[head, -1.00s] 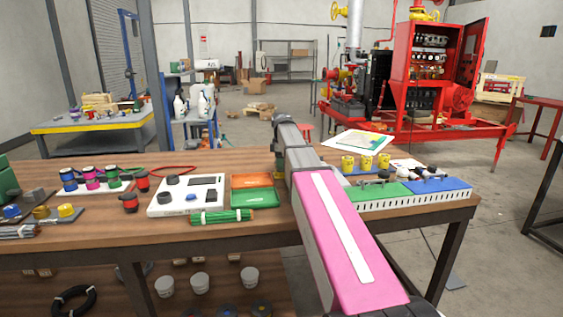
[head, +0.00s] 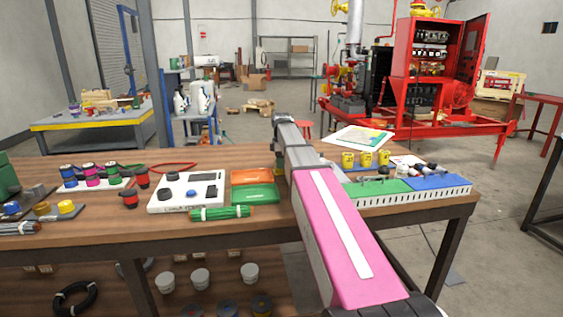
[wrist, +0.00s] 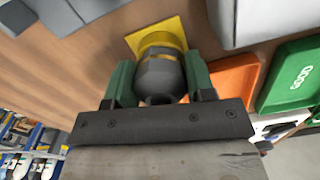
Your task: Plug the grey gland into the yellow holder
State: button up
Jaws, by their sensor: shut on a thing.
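In the wrist view my gripper (wrist: 160,78) has its green fingers shut on the sides of the dark grey gland (wrist: 157,72). The yellow holder (wrist: 146,28), a square plate with a round yellow collar, lies on the wooden bench just beyond the gland. The gland lines up roughly with the collar and covers its near part. The gland's far end is hidden, so I cannot tell whether it is inside the collar or only in front of it.
Beside the fingers in the wrist view are an orange tray (wrist: 222,82) and a green tray (wrist: 292,75) marked GOOD. A white block (wrist: 270,15) is at the top right. In the head view, yellow cups (head: 366,159) stand behind the green and blue mats (head: 440,181).

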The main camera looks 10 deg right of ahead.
jog(key=o, duration=1.1)
jog(key=shift+r, duration=0.1)
notch_tip(320, 180, up, 10)
jog(key=shift+f, duration=0.25)
jog(key=shift+r, duration=0.55)
